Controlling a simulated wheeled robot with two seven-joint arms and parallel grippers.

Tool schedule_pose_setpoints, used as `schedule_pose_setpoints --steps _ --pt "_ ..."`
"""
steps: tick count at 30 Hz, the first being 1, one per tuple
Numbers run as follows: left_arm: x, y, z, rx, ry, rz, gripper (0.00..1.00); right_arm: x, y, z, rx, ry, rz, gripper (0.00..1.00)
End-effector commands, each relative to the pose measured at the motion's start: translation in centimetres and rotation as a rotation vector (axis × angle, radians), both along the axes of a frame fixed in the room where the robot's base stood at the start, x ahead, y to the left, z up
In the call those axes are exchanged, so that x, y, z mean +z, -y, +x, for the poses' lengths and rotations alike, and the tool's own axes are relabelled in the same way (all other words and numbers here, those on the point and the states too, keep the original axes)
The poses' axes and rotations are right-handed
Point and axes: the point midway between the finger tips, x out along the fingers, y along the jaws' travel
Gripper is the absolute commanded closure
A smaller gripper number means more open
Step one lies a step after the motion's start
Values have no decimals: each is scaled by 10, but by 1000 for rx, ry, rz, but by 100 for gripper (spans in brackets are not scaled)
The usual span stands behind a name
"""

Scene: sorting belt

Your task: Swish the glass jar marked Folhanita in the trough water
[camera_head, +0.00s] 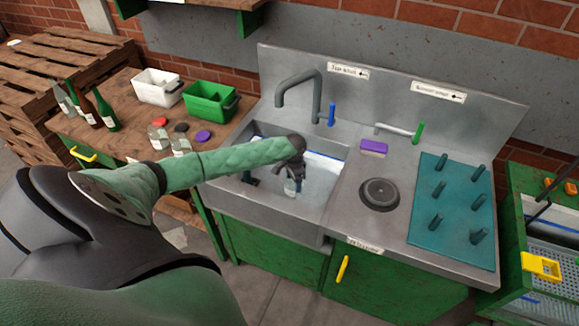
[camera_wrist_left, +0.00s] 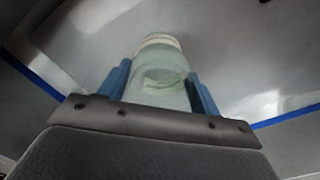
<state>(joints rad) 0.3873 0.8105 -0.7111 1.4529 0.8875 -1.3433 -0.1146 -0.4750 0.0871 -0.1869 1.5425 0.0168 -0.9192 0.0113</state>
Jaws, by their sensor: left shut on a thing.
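My left gripper (camera_head: 293,176) is over the metal trough (camera_head: 235,198) and points down into it. In the left wrist view its two blue fingers (camera_wrist_left: 160,90) are shut on a clear, pale green glass jar (camera_wrist_left: 160,60). The jar's lower part also shows below the gripper in the head view (camera_head: 290,188). The trough has a blue line along its walls and pale water inside. I cannot tell how deep the jar sits in the water. No name on the jar can be read. My right gripper is not in view.
A grey tap (camera_head: 317,95) with a blue lever stands behind the trough. To the right are a purple sponge (camera_head: 374,147), a round dark disc (camera_head: 380,194) and a teal peg board (camera_head: 455,208). Left, a wooden table holds bottles, jars, lids, a white bin (camera_head: 158,88) and a green bin (camera_head: 211,102).

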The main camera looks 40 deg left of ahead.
Motion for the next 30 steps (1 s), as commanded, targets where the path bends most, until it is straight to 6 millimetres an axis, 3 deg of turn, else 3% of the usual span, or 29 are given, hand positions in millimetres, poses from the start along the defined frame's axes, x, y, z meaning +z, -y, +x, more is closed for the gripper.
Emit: schedule_pose_setpoints --steps 16,30 --pt "1 52 12 -2 1 -3 80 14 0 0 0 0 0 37" --pt "0 55 13 -1 0 0 80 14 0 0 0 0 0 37"
